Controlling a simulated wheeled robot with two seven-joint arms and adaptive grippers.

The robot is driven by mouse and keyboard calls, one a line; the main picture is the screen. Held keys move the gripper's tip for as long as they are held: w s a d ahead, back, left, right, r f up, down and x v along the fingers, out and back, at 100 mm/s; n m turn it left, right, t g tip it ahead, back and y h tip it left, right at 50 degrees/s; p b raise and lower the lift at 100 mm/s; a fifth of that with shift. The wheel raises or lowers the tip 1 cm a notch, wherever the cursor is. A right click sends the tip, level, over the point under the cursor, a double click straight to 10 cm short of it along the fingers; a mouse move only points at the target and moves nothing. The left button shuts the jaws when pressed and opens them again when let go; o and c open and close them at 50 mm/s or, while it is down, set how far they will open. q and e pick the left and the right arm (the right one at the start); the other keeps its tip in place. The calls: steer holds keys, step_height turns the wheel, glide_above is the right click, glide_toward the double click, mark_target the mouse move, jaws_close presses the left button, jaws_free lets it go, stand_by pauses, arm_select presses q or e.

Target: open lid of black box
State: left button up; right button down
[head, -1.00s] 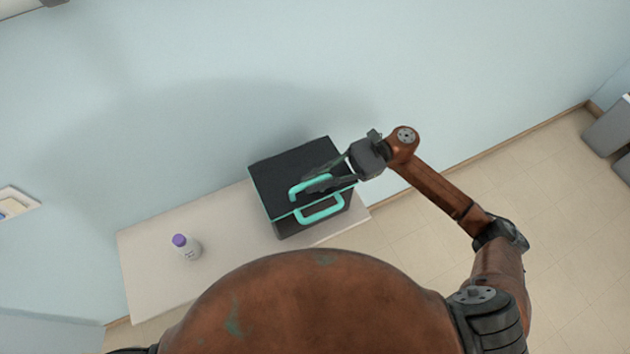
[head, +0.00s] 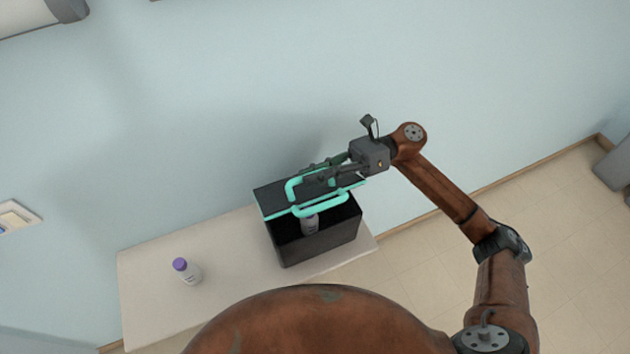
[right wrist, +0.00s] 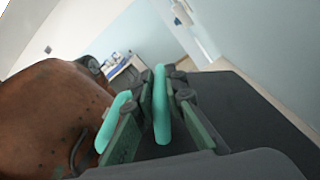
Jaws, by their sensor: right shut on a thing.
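The black box (head: 318,245) stands on the bench, its front part open. Its black lid (head: 272,199), with a teal edge, is tilted up at the front. A teal handle (head: 291,190) is on the lid, and a second teal loop (head: 322,209) is at its front edge. My right gripper (head: 312,174) reaches in from the right and is shut on the lid handle. In the right wrist view the teal handle bar (right wrist: 161,105) lies between the fingers. My left gripper is not in view.
A bottle (head: 310,224) stands inside the box, partly hidden by the front loop. A white bottle with a purple cap (head: 187,270) stands on the pale bench (head: 150,290), left of the box. The wall (head: 200,110) is close behind the box.

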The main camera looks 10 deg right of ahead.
steer(key=shift+w+r, duration=0.1)
stand_by(0.3)
steer(key=c, duration=2)
jaws_free()
steer(key=shift+o, duration=0.2)
steer(key=v, duration=1.2)
steer(key=shift+c, duration=0.6)
